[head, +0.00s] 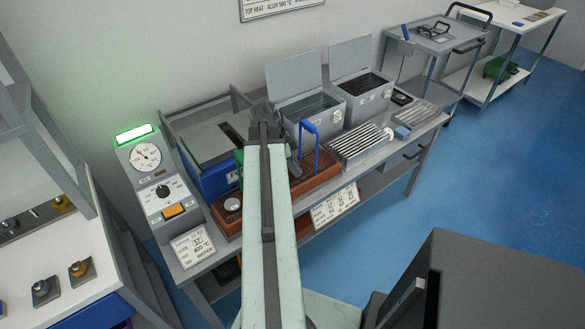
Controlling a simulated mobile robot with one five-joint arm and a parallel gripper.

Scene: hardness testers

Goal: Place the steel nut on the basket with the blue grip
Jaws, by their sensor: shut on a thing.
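My arm reaches up the middle of the head view, and my gripper (263,110) is at its far end, above the back of the bench. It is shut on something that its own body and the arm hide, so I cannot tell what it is. The basket with the blue grip (320,171) is a low rust-brown mesh basket just right of my arm. Its tall blue grip (310,128) stands upright. My gripper is behind and left of this grip, apart from it in the picture. I cannot identify the steel nut with certainty.
Left of my arm are a blue-fronted tank (213,181), a brown tray (229,220) with a pale round piece and a dial tester (147,158). Two open-lidded grey boxes (312,120) stand behind the basket. A ribbed rack (357,143) is to its right.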

